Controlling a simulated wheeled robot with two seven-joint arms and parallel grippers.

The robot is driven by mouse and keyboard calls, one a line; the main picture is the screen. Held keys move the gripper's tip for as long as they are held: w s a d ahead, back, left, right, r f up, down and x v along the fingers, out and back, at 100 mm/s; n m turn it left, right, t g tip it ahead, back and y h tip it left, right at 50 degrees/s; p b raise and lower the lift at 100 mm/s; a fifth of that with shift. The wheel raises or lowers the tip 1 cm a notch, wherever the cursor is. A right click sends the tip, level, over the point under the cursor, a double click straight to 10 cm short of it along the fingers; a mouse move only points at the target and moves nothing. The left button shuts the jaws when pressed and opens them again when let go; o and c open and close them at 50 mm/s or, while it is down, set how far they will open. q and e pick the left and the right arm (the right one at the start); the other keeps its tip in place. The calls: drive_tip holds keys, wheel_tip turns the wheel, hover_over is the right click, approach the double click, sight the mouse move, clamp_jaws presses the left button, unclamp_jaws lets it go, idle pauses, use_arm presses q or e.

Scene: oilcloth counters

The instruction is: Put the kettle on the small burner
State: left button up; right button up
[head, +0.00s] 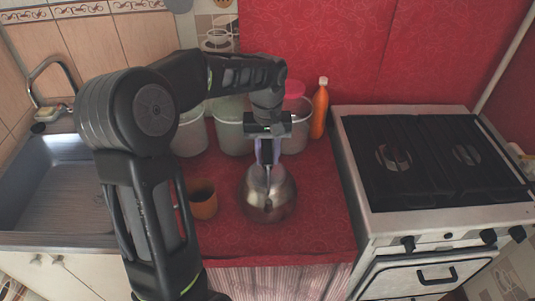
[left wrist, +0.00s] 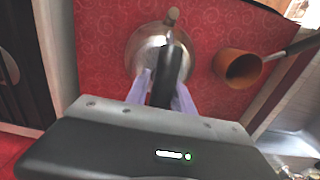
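The kettle (head: 267,197) is a round, shiny metal pot with a dark upright handle, standing on the red counter. It also shows in the left wrist view (left wrist: 145,48), with its handle (left wrist: 170,75) rising toward me. My left gripper (head: 267,150) is above the kettle, its pale purple fingers on both sides of the handle; they also show in the left wrist view (left wrist: 165,90). I cannot tell whether they press on it. The stove (head: 440,208) at the right has a left burner (head: 393,157) and a right burner (head: 466,154); which is smaller is unclear.
A brown pot (head: 203,203) stands close left of the kettle. An orange bottle (head: 320,108) and several translucent containers (head: 232,130) stand behind it. The sink (head: 60,185) is at the left. The counter (head: 315,205) is clear between kettle and stove; the stove top holds nothing.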

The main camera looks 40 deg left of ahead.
use_arm(q)
drive_tip(key=shift+o, duration=1.3)
drive_tip(key=shift+r, duration=0.1)
drive_tip(key=shift+r, duration=0.45)
wheel_tip(320, 180, up, 8)
wheel_tip(320, 180, up, 2)
drive_tip(key=shift+r+p, duration=0.1)
drive_tip(key=shift+p, duration=0.55)
drive_tip(key=shift+r+p, duration=0.6)
